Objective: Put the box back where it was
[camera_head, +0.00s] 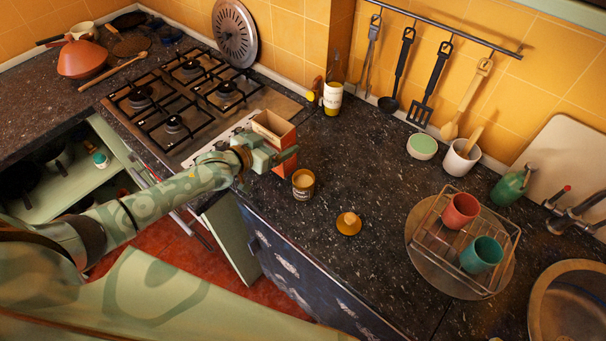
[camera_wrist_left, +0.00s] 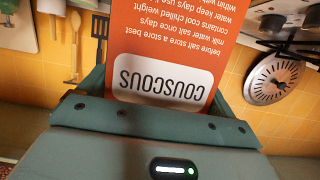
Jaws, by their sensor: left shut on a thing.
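An orange couscous box (camera_head: 272,127) stands over the dark counter beside the gas stove, with a pale open-looking top. In the left wrist view the box (camera_wrist_left: 185,40) shows its printed face, with the word COUSCOUS upside down. My left gripper (camera_head: 276,154) is shut on the box, with a finger on each side of it. Whether the box's bottom touches the counter is hard to tell, since the gripper hides part of it. My right gripper is not in view.
An open jar (camera_head: 303,184) stands close in front of the box, with its yellow lid (camera_head: 349,223) to the right. A gas stove (camera_head: 186,95) is on the left. A white and yellow container (camera_head: 332,98) stands near the wall. A dish rack (camera_head: 466,235) with two cups is at right.

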